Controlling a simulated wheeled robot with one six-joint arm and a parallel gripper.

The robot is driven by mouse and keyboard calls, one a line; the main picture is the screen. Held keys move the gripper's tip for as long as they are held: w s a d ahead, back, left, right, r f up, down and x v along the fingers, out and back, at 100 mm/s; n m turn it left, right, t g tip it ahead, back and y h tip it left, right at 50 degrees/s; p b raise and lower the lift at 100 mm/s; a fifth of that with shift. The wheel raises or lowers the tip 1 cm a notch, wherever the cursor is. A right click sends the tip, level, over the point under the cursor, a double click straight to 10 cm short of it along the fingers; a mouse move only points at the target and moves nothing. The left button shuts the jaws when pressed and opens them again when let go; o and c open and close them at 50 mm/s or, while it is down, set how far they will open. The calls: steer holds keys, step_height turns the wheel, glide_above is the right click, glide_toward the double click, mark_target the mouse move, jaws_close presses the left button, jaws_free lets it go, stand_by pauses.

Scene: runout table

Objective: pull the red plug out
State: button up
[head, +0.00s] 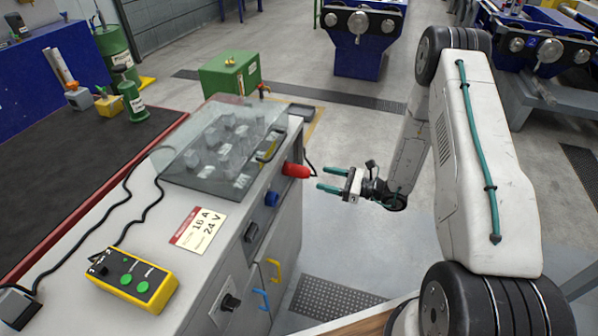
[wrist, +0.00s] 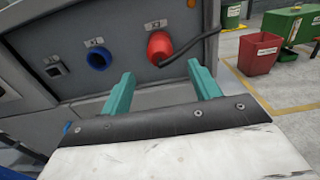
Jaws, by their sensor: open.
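The red plug (head: 296,171) sticks out from the side panel of the grey cabinet, with a dark cable behind it. In the wrist view the red plug (wrist: 159,46) sits in the panel beyond my fingertips, its cable running off to the right. My gripper (head: 327,180) is open and empty, its teal fingers pointing at the plug with a small gap left between. In the wrist view my gripper (wrist: 162,80) has the plug roughly between the lines of its two fingers, beyond them. A blue socket (wrist: 98,59) is left of the plug, and also shows in the head view (head: 271,198).
The cabinet (head: 285,222) carries a clear cover (head: 226,142), a yellow button box (head: 131,279) and a label card (head: 198,229). A green box (head: 229,75) stands behind. A red bin (wrist: 259,53) is at right. Open floor lies around my gripper.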

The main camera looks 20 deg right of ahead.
mark_target(310, 174)
steer(key=shift+x, duration=4.5)
steer(key=c, duration=1.3)
steer(key=shift+v, duration=3)
